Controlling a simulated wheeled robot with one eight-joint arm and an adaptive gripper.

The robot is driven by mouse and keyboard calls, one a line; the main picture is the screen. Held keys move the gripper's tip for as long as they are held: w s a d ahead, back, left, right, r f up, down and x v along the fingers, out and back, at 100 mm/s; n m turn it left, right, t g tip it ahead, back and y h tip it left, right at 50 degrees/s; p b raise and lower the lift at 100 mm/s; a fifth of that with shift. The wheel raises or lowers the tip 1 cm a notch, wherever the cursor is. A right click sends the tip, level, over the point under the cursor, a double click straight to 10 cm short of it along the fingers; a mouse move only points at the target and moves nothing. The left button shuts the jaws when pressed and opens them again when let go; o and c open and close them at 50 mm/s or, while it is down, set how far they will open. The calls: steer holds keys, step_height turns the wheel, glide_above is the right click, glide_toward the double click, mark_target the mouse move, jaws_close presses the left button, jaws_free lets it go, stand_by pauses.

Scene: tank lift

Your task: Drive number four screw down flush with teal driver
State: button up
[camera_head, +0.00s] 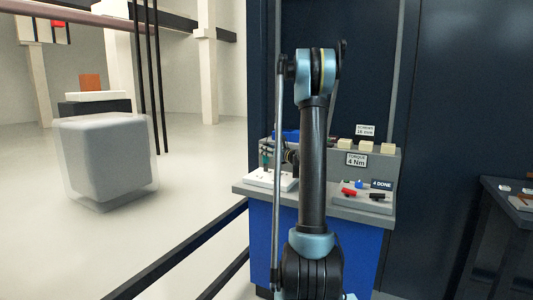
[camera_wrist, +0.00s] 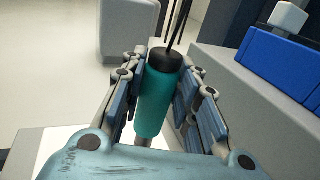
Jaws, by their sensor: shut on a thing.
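The teal driver (camera_wrist: 155,105) has a teal grip with a black cap and stands between the fingers of my gripper (camera_wrist: 163,72), which is shut on it. A short piece of its metal shaft shows below the grip. In the head view the driver (camera_head: 265,161) looks small and upright over a white block (camera_head: 256,181) on the grey bench. My gripper (camera_head: 287,157) is partly hidden behind my arm there. The number four screw and the driver's tip cannot be made out, so I cannot tell whether they touch.
A grey tray (camera_head: 350,203) with small red, blue and black pieces lies right of my arm, by a "4 DONE" sign (camera_head: 381,185). A "TORQUE 4 Nm" sign (camera_head: 357,160) stands behind. A blue bin (camera_wrist: 285,62) is beside the driver. A dark side table (camera_head: 500,188) stands at far right.

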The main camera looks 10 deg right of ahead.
steer(key=shift+r, duration=3)
